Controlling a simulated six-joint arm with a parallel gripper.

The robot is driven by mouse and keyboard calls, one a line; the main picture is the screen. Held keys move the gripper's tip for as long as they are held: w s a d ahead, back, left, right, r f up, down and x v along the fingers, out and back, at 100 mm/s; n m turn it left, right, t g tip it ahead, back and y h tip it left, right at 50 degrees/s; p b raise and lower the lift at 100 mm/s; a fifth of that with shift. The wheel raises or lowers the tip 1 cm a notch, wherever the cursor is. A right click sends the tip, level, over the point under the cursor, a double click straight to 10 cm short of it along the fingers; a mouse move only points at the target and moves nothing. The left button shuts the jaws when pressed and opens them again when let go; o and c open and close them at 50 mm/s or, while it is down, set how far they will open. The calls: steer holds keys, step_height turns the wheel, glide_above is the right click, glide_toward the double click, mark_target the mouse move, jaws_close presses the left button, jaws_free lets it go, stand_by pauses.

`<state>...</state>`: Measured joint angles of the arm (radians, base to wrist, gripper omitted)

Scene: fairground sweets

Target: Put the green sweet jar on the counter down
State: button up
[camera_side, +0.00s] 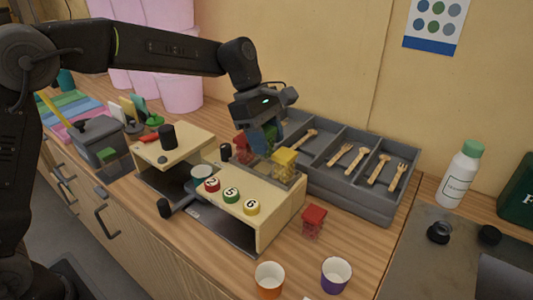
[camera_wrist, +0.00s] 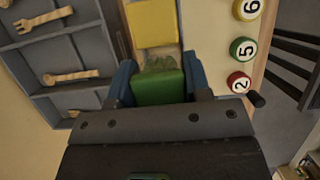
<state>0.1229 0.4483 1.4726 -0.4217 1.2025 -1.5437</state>
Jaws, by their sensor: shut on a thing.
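The green sweet jar (camera_wrist: 158,86) sits between the blue fingers of my gripper (camera_wrist: 157,80) in the wrist view, its green lid facing the camera. My gripper (camera_side: 263,142) is shut on it. In the side view the fingers are over the back of the wooden stand (camera_side: 270,203), and the jar is mostly hidden by them. A yellow-lidded jar (camera_side: 284,160) stands close beside it, also seen just beyond it in the wrist view (camera_wrist: 153,22). I cannot tell whether the green jar touches the surface below.
A grey cutlery tray (camera_side: 375,205) with wooden forks and spoons lies behind the stand. A red-lidded jar (camera_side: 314,218) stands right of the stand; another red one (camera_side: 242,144) is beside my gripper. Two paper cups (camera_side: 269,281) stand in front.

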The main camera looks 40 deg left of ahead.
steer(key=shift+f, duration=1.9)
steer(key=shift+c, duration=0.4)
steer(key=shift+f, duration=0.15)
steer(key=o, duration=1)
